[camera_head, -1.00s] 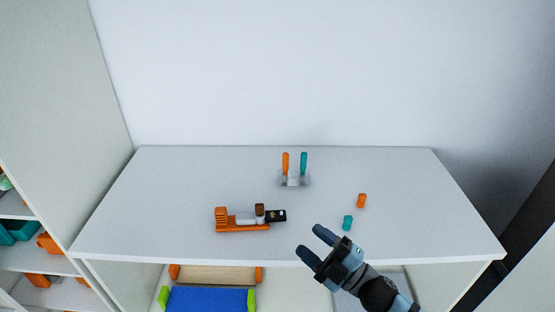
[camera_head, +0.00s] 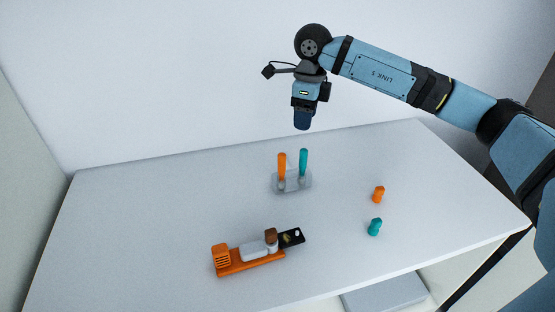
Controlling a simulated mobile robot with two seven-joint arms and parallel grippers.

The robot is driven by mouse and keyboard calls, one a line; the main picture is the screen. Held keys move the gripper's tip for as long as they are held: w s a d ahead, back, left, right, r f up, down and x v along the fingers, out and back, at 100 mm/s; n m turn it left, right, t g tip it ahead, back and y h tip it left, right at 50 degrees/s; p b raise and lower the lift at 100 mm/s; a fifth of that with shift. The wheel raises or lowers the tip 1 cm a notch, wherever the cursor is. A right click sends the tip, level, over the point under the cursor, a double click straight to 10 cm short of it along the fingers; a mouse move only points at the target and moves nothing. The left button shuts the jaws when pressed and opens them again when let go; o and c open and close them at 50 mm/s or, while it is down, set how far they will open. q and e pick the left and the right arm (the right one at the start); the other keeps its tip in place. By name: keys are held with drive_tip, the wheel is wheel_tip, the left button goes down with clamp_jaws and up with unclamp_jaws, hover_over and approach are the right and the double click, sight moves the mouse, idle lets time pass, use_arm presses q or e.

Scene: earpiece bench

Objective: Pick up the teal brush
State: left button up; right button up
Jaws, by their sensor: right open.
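The teal brush (camera_head: 303,161) stands upright in a clear holder (camera_head: 293,186) on the white table, beside an orange brush (camera_head: 282,166) on its left. My right gripper (camera_head: 302,122) hangs from the arm that comes in from the right, pointing down above the teal brush in the picture. There is a visible gap between its fingertips and the top of the brush. It is open and holds nothing that I can see; its fingers overlap from this side. My left gripper is out of view.
An orange device (camera_head: 248,256) with a black end lies at the front left of the table (camera_head: 150,210). A small orange piece (camera_head: 378,194) and a small teal piece (camera_head: 375,227) stand on the right. The left part of the table is clear.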

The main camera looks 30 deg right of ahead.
sight(304, 150)
drive_tip(key=shift+h, duration=0.3)
drive_tip(key=f, duration=0.4)
drive_tip(key=d+f, duration=0.1)
drive_tip(key=f, duration=0.1)
drive_tip(key=shift+w+f, duration=0.1)
drive_tip(key=shift+f, duration=0.2)
drive_tip(key=shift+w+a+f+b, duration=0.1)
drive_tip(key=shift+f+b, duration=0.35)
drive_tip(key=shift+f, duration=2.75)
clamp_jaws()
